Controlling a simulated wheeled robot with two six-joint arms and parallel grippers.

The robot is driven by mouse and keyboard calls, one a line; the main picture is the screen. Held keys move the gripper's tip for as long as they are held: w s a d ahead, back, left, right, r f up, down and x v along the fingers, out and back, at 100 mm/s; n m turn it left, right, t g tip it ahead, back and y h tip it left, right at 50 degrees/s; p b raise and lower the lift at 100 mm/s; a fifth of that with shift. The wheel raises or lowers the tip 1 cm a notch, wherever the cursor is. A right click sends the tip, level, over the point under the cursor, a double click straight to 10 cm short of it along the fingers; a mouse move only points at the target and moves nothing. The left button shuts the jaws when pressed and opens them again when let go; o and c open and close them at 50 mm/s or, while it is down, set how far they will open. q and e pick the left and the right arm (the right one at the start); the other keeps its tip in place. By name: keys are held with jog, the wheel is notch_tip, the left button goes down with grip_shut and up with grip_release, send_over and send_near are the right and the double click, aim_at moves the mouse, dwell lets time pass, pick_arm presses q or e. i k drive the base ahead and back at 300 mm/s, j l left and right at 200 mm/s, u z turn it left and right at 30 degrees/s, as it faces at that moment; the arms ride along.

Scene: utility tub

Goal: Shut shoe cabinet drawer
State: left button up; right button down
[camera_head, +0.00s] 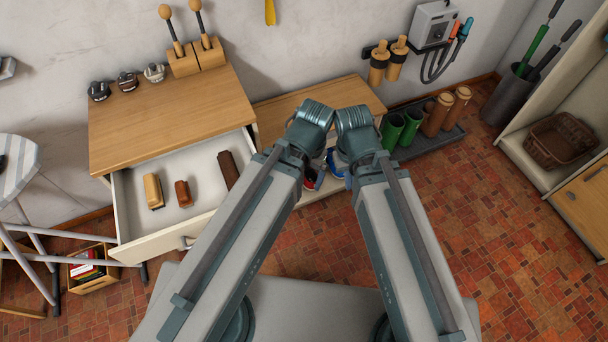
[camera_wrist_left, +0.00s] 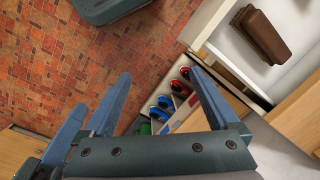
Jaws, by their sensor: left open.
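The cabinet (camera_head: 165,110) has a wooden top and a pale drawer (camera_head: 148,240) that stands pulled out toward me. The drawer holds several brushes, and a handle shows on its front. It also shows at the upper right in the left wrist view (camera_wrist_left: 213,22), with a dark brown brush inside. My left gripper (camera_wrist_left: 160,72) is open and empty, with its fingers spread over the floor and shoes, apart from the drawer. In the head view my folded arms hide both grippers. The left arm covers the drawer's right end.
A low wooden bench (camera_head: 290,112) with red and blue shoes (camera_wrist_left: 178,88) adjoins the cabinet's right side. Boots stand on a dark tray (camera_head: 445,132) farther right. The right floor is clear.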

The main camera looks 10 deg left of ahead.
aim_at(143, 234)
jog(key=j+u, duration=0.1)
jog(key=u, duration=0.7)
jog(key=j+u, duration=0.1)
jog(key=u, duration=0.25)
jog(key=i+u, duration=0.1)
jog(key=u, duration=0.3)
jog(key=k+z, duration=0.2)
jog(key=k, duration=0.3)
jog(key=k+l+z, duration=0.1)
jog(key=k+z, duration=0.15)
jog(key=k, duration=0.25)
